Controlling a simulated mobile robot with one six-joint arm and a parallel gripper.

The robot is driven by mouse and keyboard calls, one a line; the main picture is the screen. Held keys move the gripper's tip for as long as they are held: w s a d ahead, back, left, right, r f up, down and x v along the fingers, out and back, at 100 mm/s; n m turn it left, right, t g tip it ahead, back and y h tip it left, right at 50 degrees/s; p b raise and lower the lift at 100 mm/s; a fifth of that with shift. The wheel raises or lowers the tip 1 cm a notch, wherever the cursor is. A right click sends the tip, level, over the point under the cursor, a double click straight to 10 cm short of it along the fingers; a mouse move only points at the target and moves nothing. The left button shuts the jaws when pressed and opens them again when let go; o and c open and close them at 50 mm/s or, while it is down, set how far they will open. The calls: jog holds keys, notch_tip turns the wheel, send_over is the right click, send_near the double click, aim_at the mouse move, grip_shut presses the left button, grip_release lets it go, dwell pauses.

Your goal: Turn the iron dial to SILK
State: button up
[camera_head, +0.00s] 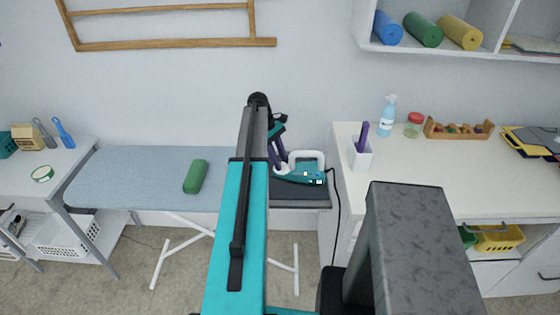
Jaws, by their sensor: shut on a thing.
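The teal and white iron (304,174) lies on the dark rest (302,196) at the right end of the ironing board. My arm reaches over the board from the front and covers part of it. My gripper (281,165) is at the left part of the iron, pointing down, with its jaws shut on the iron dial. The dial is hidden at the fingertips, and its marks and setting are too small to read.
The blue-grey ironing board (130,172) holds a green roll (195,176). A black cord (338,205) hangs right of the iron. The white counter (440,185) close by holds a white cup (361,155) and a spray bottle (387,116). A side table (70,158) stands left.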

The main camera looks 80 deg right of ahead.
jog(key=shift+s, duration=0.1)
jog(key=o, duration=1.1)
jog(key=shift+r, duration=0.1)
jog(key=shift+b+v, duration=0.35)
jog(key=shift+v, duration=0.5)
jog(key=b+v, duration=0.3)
jog(key=v, duration=0.9)
